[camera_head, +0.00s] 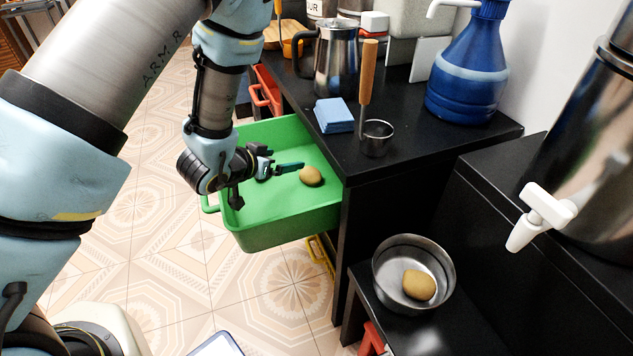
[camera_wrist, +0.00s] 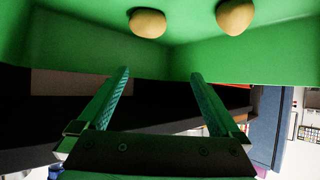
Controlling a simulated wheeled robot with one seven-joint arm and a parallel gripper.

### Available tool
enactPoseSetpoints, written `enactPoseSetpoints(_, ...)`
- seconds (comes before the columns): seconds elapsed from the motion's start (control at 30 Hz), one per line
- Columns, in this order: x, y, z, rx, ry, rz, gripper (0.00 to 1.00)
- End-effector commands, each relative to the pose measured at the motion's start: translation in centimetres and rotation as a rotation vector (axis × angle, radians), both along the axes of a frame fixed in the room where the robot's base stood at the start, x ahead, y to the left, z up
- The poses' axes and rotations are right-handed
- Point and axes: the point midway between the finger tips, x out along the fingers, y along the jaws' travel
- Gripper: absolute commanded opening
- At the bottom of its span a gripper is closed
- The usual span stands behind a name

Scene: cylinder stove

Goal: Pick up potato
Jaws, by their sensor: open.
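A brown potato (camera_head: 311,176) lies in the green drawer-like bin (camera_head: 270,234) at its right side. My gripper (camera_head: 289,168) is over the bin, its fingers pointing right toward that potato, close to it in the picture. In the wrist view, my gripper (camera_wrist: 160,75) is open with nothing between its teal fingers. Two potatoes show there on the green surface at the top, one left of centre (camera_wrist: 148,23) and one to the right (camera_wrist: 235,16), both beyond the fingertips. The second bin potato cannot be made out in the head view. Another potato (camera_head: 419,286) lies in a metal bowl (camera_head: 384,262).
A steel tank with a white tap (camera_head: 540,215) stands right.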

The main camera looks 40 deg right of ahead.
Motion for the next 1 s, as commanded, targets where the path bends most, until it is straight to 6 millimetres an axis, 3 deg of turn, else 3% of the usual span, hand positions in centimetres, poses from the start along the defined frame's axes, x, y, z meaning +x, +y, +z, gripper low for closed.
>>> enactPoseSetpoints(0.03,-0.3,-0.2,-1.9,-0.006,-0.002,-0.011,1.00)
enactPoseSetpoints(0.17,-1.6,-1.0,-4.2,-0.027,-0.002,-0.057,1.00)
enactPoseSetpoints(0.3,-1.6,-1.0,-5.9,-0.030,-0.001,-0.055,1.00)
enactPoseSetpoints(0.57,-1.4,-1.8,-7.2,-0.028,-0.001,-0.057,1.00)
enactPoseSetpoints(1.0,-0.7,-6.6,-9.9,-0.029,-0.004,-0.056,1.00)
